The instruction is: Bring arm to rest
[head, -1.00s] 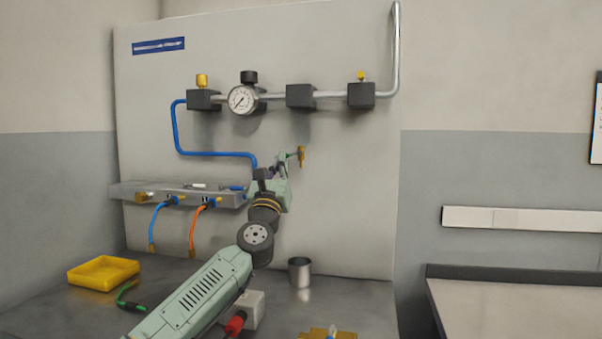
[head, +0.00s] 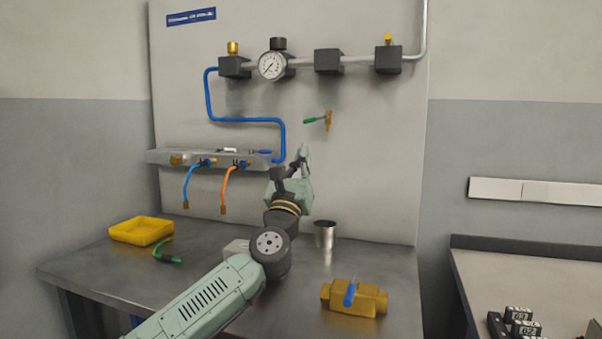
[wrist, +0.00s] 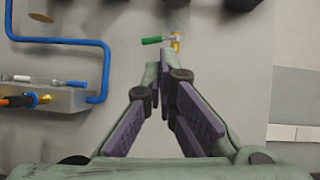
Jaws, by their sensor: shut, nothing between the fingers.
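My gripper (head: 303,155) is in front of the grey panel (head: 350,170), above the metal bench (head: 230,265), pointing up and away. In the wrist view my gripper (wrist: 161,66) has its fingertips together with nothing between them. A small brass valve with a green lever (head: 327,120) is on the panel above and to the right of the fingertips. It also shows in the wrist view (wrist: 174,41), just beyond the tips and apart from them in the head view.
A manifold shelf (head: 215,158) with blue and orange hoses is left of my gripper. A gauge (head: 272,66) hangs above.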

